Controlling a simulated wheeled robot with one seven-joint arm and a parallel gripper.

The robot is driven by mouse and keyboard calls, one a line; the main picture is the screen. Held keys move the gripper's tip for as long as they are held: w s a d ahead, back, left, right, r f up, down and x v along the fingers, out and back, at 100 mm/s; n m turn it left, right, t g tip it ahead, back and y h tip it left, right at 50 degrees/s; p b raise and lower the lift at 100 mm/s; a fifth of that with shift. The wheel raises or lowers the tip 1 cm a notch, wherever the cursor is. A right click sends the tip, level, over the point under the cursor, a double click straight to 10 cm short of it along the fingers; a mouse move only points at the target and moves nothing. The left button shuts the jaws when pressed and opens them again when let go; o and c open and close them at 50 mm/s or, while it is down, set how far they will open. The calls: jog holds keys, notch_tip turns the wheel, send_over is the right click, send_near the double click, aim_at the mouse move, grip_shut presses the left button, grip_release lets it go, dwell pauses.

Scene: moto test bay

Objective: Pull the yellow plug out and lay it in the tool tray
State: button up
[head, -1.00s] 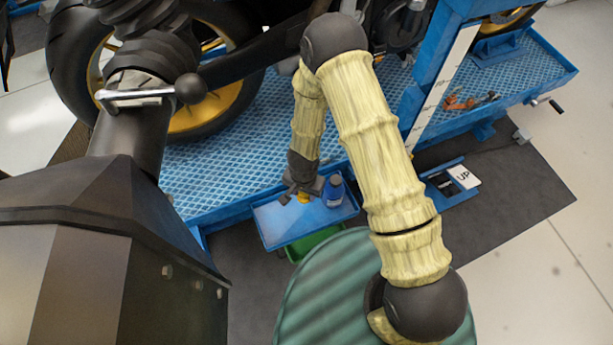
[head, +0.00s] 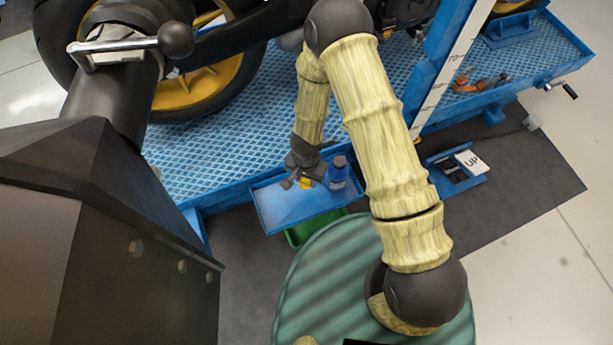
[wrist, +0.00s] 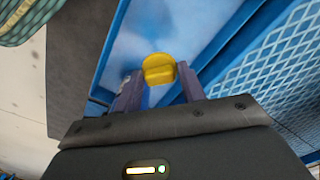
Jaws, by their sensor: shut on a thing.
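The yellow plug (wrist: 159,68) is between my gripper's fingers, and its rounded top shows in the wrist view. A small yellow part of the plug (head: 306,184) also shows in the head view. My gripper (head: 302,181) is shut on it and points down over the blue tool tray (head: 275,209). In the wrist view my gripper (wrist: 160,88) has the pale blue tray floor (wrist: 133,50) behind the plug. I cannot tell whether the plug touches the tray floor.
A blue bottle (head: 337,174) stands in the tray, just right of my gripper. A green bin (head: 318,228) is under the tray. The blue lift platform (head: 210,165) with the motorcycle wheel (head: 190,85) lies behind. The tray's left part is clear.

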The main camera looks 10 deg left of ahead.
aim_at(306, 180)
notch_tip(306, 180, down, 7)
jog(key=b, duration=0.6)
jog(key=shift+r, duration=0.1)
jog(key=o, duration=1.4)
jog(key=shift+c, duration=0.2)
notch_tip(306, 180, up, 18)
jog(key=p, duration=1)
jog(key=shift+f, duration=0.25)
